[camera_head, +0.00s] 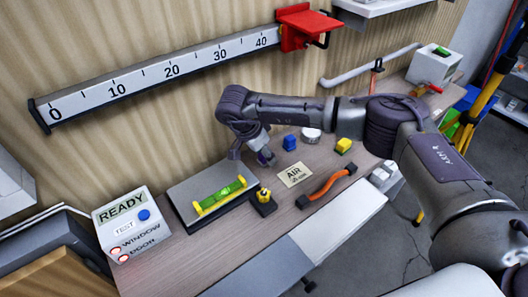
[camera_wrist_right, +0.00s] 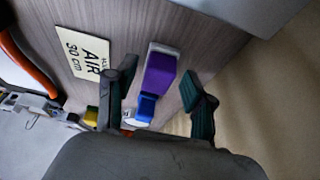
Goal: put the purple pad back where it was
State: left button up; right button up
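The purple pad (camera_wrist_right: 160,72) is a block with a pale edge showing beside it, seen between and below the fingertips in the right wrist view. In the head view only a small part of the purple pad (camera_head: 265,155) shows beneath my right gripper (camera_head: 254,151). The right gripper also shows in the wrist view (camera_wrist_right: 161,80), its two dark fingers wide apart, one on each side of the pad. I cannot tell whether either finger touches it. My left gripper is in neither view.
A blue block (camera_head: 290,142), a white round piece (camera_head: 311,135) and a yellow block (camera_head: 343,146) stand right of the gripper. The AIR card (camera_head: 295,175) and an orange-handled bar (camera_head: 327,186) lie nearer. A grey tray with a green level (camera_head: 220,194) stands left.

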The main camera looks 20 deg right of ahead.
jog(key=shift+r, duration=0.15)
jog(key=b+v, duration=0.2)
jog(key=v, duration=1)
